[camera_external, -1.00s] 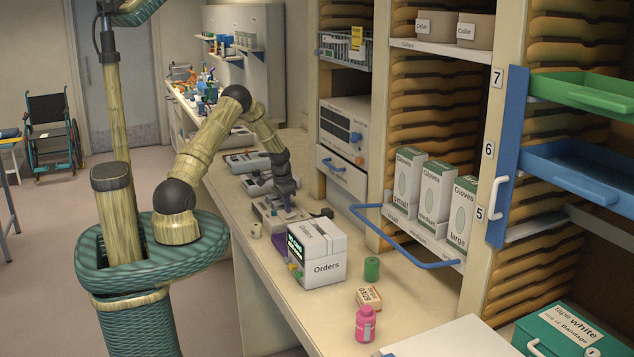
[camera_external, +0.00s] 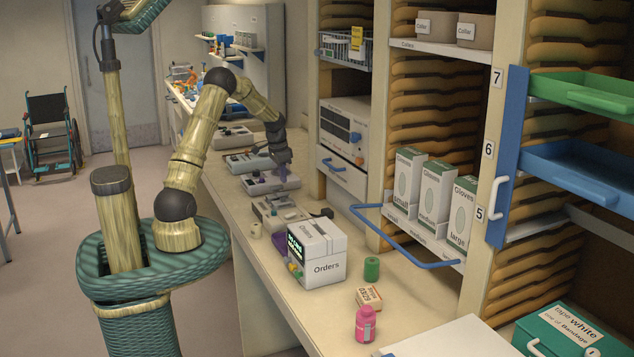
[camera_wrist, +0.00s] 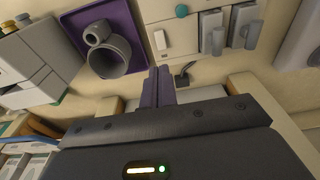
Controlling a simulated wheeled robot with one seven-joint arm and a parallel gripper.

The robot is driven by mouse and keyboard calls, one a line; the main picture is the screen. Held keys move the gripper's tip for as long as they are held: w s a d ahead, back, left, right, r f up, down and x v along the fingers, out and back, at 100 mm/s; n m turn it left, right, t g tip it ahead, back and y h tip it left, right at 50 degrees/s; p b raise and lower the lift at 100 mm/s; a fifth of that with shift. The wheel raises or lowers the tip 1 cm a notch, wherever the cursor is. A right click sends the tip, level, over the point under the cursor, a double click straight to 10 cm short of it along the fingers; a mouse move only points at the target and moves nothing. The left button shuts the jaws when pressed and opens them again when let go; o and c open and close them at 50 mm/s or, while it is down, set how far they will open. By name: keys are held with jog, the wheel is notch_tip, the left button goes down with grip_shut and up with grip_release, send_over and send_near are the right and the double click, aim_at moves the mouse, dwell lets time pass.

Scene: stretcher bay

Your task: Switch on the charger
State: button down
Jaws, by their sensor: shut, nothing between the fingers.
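A cream device (camera_wrist: 180,30) with a pale rocker switch (camera_wrist: 161,40), a round green light or button (camera_wrist: 182,10) and two grey blocks (camera_wrist: 212,30) shows at the top of the wrist view. It looks like the charger, though no label is readable. It seems to be the cream unit (camera_external: 268,217) on the counter in the external view. My gripper (camera_external: 284,172) is shut and empty, over the similar unit (camera_external: 262,187) behind it. The closed fingers (camera_wrist: 158,78) point toward the switch, apart from it in the wrist view. Whether the switch is on is unclear.
The white Orders box (camera_external: 325,262) and a purple tray (camera_wrist: 92,40) holding a grey cup-shaped part (camera_wrist: 108,58) stand beside the unit. A small black piece (camera_wrist: 182,76) lies near it. A blue rail (camera_external: 400,245) juts from the shelving. Similar units line the counter.

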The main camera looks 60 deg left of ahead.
aim_at(294, 213)
jog(key=b, duration=0.3)
jog(key=shift+w+f+t, duration=0.1)
jog(key=shift+f+t, duration=0.15)
jog(key=shift+t, duration=0.05)
jog(key=shift+w+r+b, duration=0.1)
jog(key=shift+b, duration=0.7)
jog(key=shift+r, duration=0.3)
jog(key=shift+f, duration=0.15)
jog(key=w+f+p, duration=0.1)
jog(key=f, duration=0.3)
jog(key=w+f+p, duration=0.1)
jog(key=f+p, duration=0.1)
jog(key=f, duration=0.3)
jog(key=w+f+p, duration=0.1)
jog(key=f, duration=0.3)
jog(key=shift+f, duration=0.25)
